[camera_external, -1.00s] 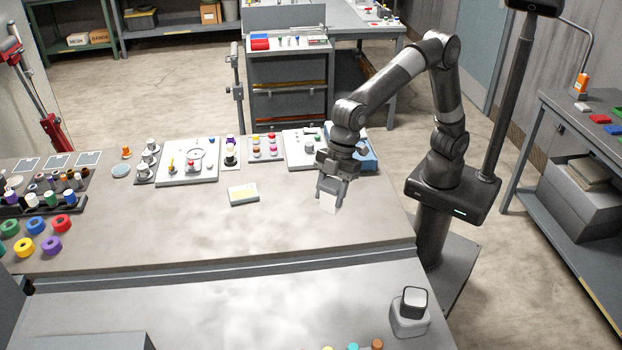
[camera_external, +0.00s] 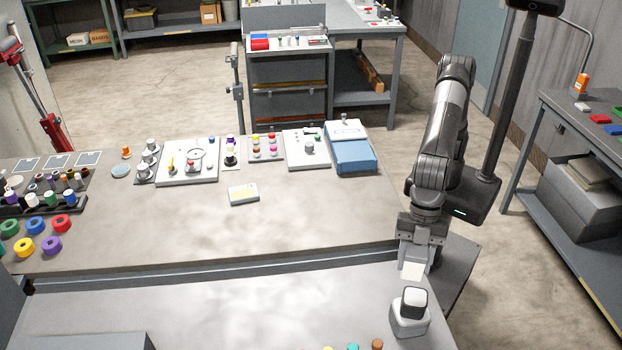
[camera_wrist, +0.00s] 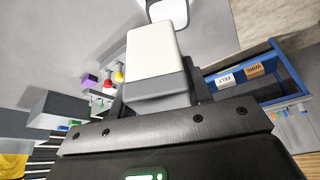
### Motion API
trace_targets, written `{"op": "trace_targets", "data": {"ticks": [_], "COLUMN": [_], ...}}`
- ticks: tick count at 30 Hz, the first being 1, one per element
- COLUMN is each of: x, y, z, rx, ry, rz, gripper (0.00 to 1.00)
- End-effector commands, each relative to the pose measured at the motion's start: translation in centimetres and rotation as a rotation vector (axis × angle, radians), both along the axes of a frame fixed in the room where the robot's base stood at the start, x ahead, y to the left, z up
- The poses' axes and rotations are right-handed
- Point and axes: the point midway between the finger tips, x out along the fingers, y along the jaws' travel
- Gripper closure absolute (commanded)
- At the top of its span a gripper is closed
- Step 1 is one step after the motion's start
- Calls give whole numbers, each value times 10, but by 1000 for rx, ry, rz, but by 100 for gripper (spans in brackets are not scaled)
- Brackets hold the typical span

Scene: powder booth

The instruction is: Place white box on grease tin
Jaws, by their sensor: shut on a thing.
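The white box (camera_external: 412,271) is held in my gripper (camera_external: 416,258), low over the front bench at the right. In the wrist view the box (camera_wrist: 152,50) has a white top and a grey lower part, between the fingers of my gripper (camera_wrist: 158,95). Just below and in front of it in the outside view is a dark-rimmed, white-topped rounded piece (camera_external: 414,302) on a grey block, probably the grease tin; no label is readable. It also shows at the top of the wrist view (camera_wrist: 166,10). A gap seems to separate box and tin.
The grey block (camera_external: 408,322) stands near the front bench's right edge. Coloured caps (camera_external: 352,347) lie at the bottom edge of the picture. The front bench's middle is clear.

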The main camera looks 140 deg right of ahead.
Motion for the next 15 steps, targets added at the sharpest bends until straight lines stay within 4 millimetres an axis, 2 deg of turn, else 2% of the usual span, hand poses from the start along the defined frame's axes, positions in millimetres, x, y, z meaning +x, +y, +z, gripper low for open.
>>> {"op": "trace_targets", "data": {"ticks": [3,6,11,15], "x": [6,8,9,9], "y": [20,28,30,30], "z": [-12,-17,-26,-46], "rx": [-1,0,-1,-1], "ry": [0,-1,0,1], "rz": [2,1,-1,-1], "gripper": [80,80,80,80]}}
